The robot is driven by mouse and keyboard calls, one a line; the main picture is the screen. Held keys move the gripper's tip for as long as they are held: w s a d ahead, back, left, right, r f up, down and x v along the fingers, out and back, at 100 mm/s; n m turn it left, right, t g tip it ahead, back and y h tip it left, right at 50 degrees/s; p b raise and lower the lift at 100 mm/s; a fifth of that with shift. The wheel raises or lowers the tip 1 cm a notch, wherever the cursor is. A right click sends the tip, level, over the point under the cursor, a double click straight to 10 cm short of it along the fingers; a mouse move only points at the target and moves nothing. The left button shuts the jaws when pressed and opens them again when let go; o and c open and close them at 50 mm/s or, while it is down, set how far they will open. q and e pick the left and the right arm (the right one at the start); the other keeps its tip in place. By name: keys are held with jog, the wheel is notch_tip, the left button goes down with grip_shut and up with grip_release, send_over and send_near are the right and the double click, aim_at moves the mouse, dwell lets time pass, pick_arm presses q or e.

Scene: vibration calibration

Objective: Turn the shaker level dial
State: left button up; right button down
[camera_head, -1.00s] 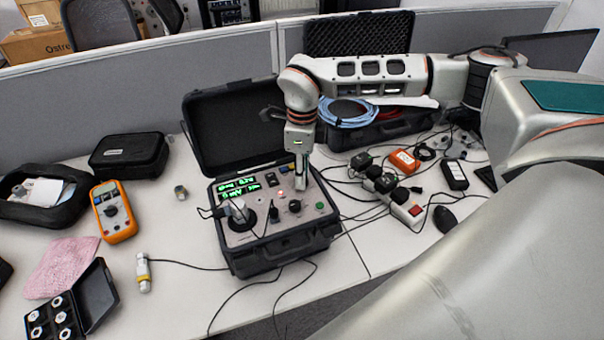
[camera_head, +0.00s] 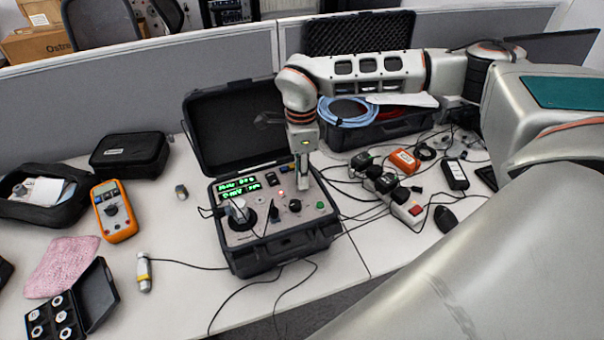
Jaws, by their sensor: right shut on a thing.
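The shaker unit (camera_head: 275,250) is an open black case on the table, with a grey panel, green displays (camera_head: 239,188) and a lit red lamp (camera_head: 281,193). My right gripper (camera_head: 302,184) points down at the panel's right rear part, its fingers close together. It is shut on what appears to be the shaker level dial, which the fingers hide. A black knob (camera_head: 274,213) and a smaller knob (camera_head: 295,205) show in front of the gripper, apart from it. My left gripper is out of view.
The raised case lid (camera_head: 225,125) stands behind the panel. A sensor (camera_head: 236,211) sits on the panel's left side. An orange multimeter (camera_head: 113,211) and a cabled cylinder (camera_head: 144,272) lie left. Cables and a power strip (camera_head: 407,209) crowd the right.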

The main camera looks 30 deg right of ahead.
jog(key=c, duration=1.8)
grip_release()
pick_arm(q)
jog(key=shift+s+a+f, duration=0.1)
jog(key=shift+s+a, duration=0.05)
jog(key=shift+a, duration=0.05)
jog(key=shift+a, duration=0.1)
pick_arm(e)
jog(key=r, duration=1.2)
jog(key=shift+w+d, duration=0.1)
jog(key=shift+w, duration=0.15)
jog(key=shift+s+f, duration=0.1)
